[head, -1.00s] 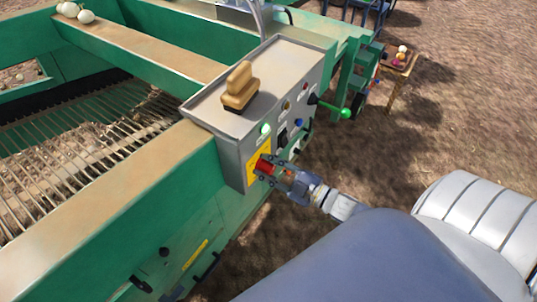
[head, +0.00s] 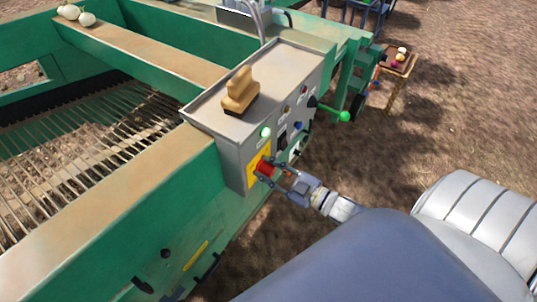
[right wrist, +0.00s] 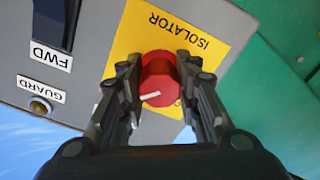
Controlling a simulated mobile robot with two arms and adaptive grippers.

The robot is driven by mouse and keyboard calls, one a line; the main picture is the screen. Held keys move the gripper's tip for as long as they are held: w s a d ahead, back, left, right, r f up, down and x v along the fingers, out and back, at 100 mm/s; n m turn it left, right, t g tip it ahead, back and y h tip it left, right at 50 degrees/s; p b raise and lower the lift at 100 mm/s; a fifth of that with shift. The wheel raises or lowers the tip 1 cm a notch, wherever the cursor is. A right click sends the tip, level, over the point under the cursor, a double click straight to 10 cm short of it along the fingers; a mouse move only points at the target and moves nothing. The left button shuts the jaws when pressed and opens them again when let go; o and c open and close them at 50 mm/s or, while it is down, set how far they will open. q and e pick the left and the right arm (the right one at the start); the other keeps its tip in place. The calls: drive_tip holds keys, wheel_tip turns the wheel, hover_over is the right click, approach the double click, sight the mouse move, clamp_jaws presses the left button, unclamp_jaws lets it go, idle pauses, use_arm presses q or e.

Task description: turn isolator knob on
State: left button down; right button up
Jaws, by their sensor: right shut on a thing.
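The red isolator knob (right wrist: 159,78) sits on a yellow plate (right wrist: 213,47) lettered ISOLATOR, in the right wrist view. A pale pointer line on the knob slants slightly, near-horizontal in that view. In the head view the knob (head: 264,168) is on the front face of the grey control box (head: 231,140). My right gripper (right wrist: 160,85) has its two fingers on either side of the knob and is shut on it; it also shows in the head view (head: 272,172). My left gripper is not in view.
The box front also carries a green lamp (head: 266,132), a FWD switch (right wrist: 56,22), a GUARD lamp (right wrist: 40,106) and a green-tipped lever (head: 344,115). A wooden-handled brush (head: 239,91) lies on top. Green machine beams surround a bar conveyor (head: 75,155).

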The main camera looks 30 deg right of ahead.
drive_tip(key=o, duration=1.1)
drive_tip(key=shift+f, duration=0.1)
drive_tip(key=shift+s+d, duration=0.1)
drive_tip(key=v, duration=1.1)
drive_tip(key=shift+s+d, duration=0.1)
drive_tip(key=shift+s, duration=0.3)
